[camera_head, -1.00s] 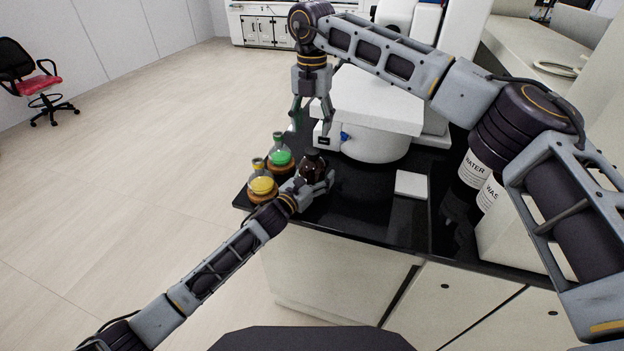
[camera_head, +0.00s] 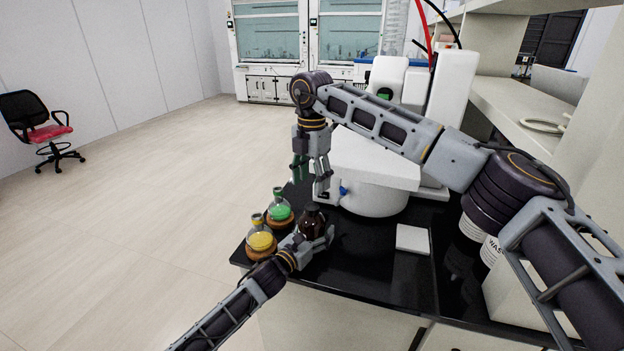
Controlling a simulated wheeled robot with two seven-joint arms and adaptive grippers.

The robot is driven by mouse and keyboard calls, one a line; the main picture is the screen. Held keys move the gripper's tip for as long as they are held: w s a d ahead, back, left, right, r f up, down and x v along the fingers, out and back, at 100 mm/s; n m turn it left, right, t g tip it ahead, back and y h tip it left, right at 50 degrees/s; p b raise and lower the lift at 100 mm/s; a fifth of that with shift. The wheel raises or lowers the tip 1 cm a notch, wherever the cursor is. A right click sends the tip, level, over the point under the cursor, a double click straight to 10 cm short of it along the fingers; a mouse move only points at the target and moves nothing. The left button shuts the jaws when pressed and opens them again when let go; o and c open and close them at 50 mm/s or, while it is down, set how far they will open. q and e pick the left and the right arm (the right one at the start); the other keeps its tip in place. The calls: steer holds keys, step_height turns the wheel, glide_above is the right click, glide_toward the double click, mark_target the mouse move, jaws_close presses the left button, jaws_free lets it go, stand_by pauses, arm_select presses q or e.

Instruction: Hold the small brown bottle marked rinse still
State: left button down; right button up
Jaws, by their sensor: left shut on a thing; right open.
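A small dark brown bottle (camera_head: 312,222) stands upright near the left corner of the black bench top. Any label on it cannot be read here. My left gripper (camera_head: 318,241) is shut on the brown bottle, low on its body, reaching in from the lower left. My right gripper (camera_head: 311,184) is open and points down, above and behind the bottle. Something green shows beside its left finger; I cannot tell if they touch.
A yellow flask (camera_head: 261,236) and a green flask (camera_head: 280,208) stand on brown rings left of the bottle. A white machine (camera_head: 373,163) stands behind. A white square pad (camera_head: 412,239) lies to the right, with white labelled containers (camera_head: 490,250) beyond. Black bench top (camera_head: 365,260) is clear in front.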

mark_target(312, 206)
steer(key=m, duration=0.4)
steer(key=shift+d, duration=0.15)
steer(key=shift+f, duration=0.1)
stand_by(0.4)
steer(key=shift+f, duration=3.95)
steer(key=c, duration=1.2)
steer(key=shift+o, duration=0.2)
